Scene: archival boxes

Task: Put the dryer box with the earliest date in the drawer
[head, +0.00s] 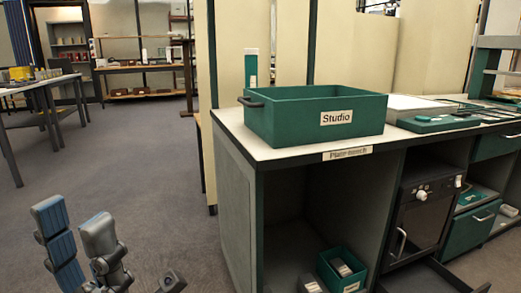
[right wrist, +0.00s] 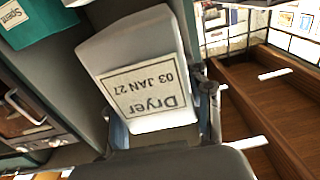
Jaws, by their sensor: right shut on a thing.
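In the right wrist view my right gripper (right wrist: 163,118) is shut on a pale grey dryer box (right wrist: 138,52). Its label shows upside down and reads "Dryer 03 JAN 27". In the head view my left gripper (head: 82,235) is at the lower left, its blue-padded fingers apart with nothing between them. An open dark drawer (head: 428,278) shows low at the right, under the dark cabinet with a white knob. A small green bin (head: 338,285) with a grey box in it stands in the bench's lower opening. My right gripper does not show clearly in the head view.
A green "Studio" bin (head: 275,125) stands on the bench (head: 240,143). A closed green drawer (head: 474,230) is at the right. The right wrist view shows a teal "Spent" container (right wrist: 45,32) and a brown wooden surface with raised edges (right wrist: 270,110).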

